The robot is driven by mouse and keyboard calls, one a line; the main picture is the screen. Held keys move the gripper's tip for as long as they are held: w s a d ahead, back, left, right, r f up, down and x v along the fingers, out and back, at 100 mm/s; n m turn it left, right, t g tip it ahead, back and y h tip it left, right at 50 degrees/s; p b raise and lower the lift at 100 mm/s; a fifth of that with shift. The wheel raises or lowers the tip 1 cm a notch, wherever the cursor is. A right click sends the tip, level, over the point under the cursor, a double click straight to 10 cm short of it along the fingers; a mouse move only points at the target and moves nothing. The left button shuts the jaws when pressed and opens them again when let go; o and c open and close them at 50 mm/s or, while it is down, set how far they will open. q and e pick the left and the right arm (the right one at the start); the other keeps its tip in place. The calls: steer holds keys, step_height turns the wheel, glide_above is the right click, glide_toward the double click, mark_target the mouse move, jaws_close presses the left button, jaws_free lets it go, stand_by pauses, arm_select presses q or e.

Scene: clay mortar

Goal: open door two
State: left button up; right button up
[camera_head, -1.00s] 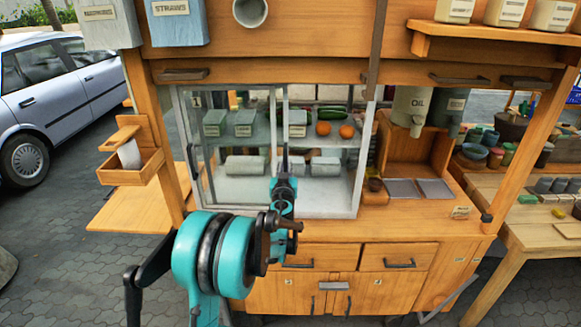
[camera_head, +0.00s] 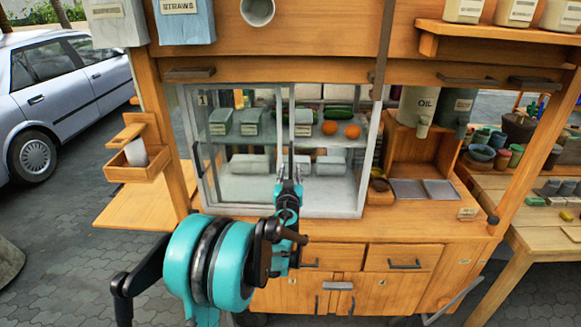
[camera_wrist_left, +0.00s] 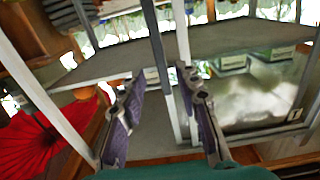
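The glass display case (camera_head: 343,211) stands on the wooden cart's counter. The right pane (camera_head: 335,172) has no readable label. My left gripper (camera_head: 291,167) is in front of the case, at the upright where the panes meet. In the left wrist view, my left gripper (camera_wrist_left: 160,78) has its fingers apart, with upright frame bars (camera_wrist_left: 162,70) showing between them. I cannot tell whether they touch. My right gripper is not in view.
Drawers (camera_head: 403,257) and cupboard doors (camera_head: 375,292) are below. A red object (camera_wrist_left: 45,135) shows in the wrist view.

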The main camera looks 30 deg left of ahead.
arm_select(q)
steer(key=v, duration=0.8)
